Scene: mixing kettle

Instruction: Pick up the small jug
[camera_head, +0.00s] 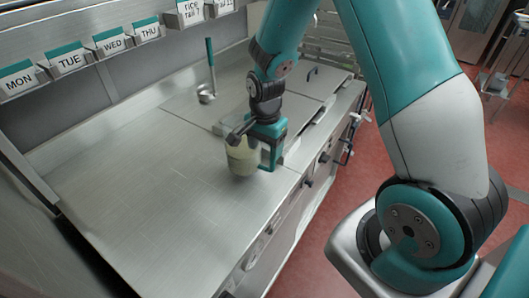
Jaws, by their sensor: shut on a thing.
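The small jug (240,160) is a pale yellow-green, translucent vessel over the front right part of the steel counter (140,190). My gripper (264,153) comes down from above at the jug's right side and is shut on it. The fingers and the arm end hide part of the jug's rim and right side. The jug looks upright. I cannot tell whether its base touches the counter or hangs just above it.
A ladle (208,85) with a teal handle stands at the back. Day-labelled holders, such as the one marked TUE (67,59), line the wall. The counter to the left is clear. Red floor (330,215) lies beyond its right edge.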

